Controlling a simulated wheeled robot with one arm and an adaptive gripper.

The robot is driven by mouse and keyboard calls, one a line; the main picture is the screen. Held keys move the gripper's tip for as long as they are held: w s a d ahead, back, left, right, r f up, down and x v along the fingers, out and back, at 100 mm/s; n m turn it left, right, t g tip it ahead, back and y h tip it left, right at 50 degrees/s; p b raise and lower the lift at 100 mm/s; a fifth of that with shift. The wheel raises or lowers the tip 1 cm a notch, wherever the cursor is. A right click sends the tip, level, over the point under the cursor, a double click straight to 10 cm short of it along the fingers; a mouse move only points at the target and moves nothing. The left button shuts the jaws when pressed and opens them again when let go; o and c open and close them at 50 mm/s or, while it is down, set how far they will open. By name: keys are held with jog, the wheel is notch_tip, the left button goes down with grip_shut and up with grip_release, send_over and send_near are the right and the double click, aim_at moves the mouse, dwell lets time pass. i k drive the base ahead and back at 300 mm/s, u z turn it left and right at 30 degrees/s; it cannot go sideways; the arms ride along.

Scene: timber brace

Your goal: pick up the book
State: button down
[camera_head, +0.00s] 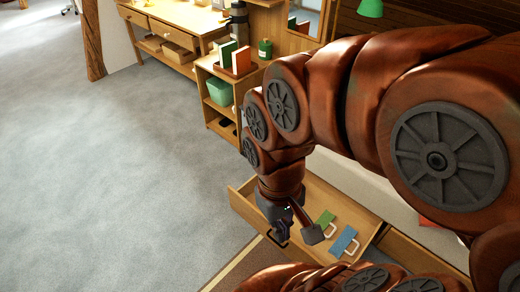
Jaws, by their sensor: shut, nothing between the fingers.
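Upright books stand on top of the small wooden shelf at the upper middle: a green book (227,52) and an orange book (241,61) beside it. I cannot tell which one is the task's book. My gripper (284,238) points down over the front left part of an open wooden drawer, well below and to the right of these books. It is shut and empty. My arm hides part of the drawer and of what stands behind it.
The drawer (243,204) holds a flat green thing (325,222) and a blue one (344,241). The wooden shelf (217,72) carries a green bin (219,91). A desk with drawers (170,33) stands behind. Grey floor (110,170) at left is clear.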

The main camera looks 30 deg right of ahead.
aim_at(242, 62)
jog(key=z, duration=0.05)
jog(key=k, duration=0.4)
jog(key=u, duration=0.8)
jog(key=i, duration=1.7)
jog(key=u, duration=0.35)
jog(key=i, duration=1.75)
jog(key=z, duration=1)
jog(key=i, duration=1.15)
jog(key=z, duration=1.75)
jog(key=i, duration=0.95)
jog(key=z, duration=0.15)
